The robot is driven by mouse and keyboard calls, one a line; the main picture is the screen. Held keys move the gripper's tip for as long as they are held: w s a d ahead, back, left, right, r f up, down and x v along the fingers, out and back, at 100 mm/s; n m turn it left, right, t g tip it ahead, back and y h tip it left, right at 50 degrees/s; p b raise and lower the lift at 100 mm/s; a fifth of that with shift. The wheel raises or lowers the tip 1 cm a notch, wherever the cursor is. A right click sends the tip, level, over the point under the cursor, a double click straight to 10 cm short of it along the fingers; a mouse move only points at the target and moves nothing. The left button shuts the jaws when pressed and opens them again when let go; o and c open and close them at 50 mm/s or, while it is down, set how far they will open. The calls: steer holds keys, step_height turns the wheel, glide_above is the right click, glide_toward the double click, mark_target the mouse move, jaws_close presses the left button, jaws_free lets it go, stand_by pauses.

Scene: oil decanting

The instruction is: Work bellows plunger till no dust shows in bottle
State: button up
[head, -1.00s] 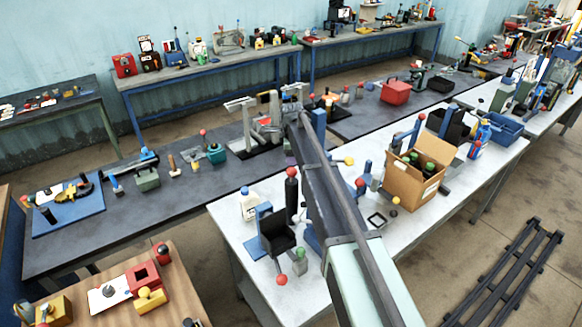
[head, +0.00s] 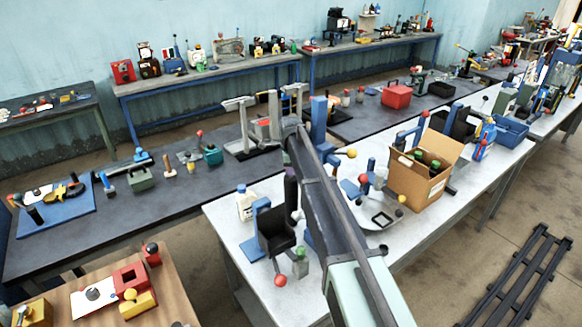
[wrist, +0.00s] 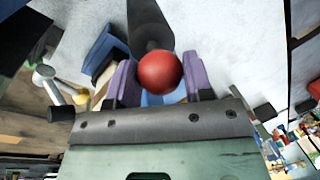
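In the head view my forearm hides most of this spot. A white bottle with a blue cap (head: 245,203) and a small grey-green bottle with a green cap (head: 301,263) stand nearby. Neither shows clear dust.
A black holder (head: 275,232) on a blue stand is close to my gripper. A red ball (head: 280,281) is near the front edge of the white table (head: 235,265). A cardboard box with bottles (head: 416,182) and a grey tray (head: 382,218) stand to the right.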

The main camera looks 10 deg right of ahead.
steer(key=c, duration=0.6)
step_height(320, 180, up, 6)
steer(key=p, duration=0.6)
steer(key=shift+f, duration=0.1)
steer(key=shift+w+f, duration=0.2)
steer(key=o, duration=1.2)
steer(key=shift+s, duration=0.15)
steer(key=shift+o, duration=0.2)
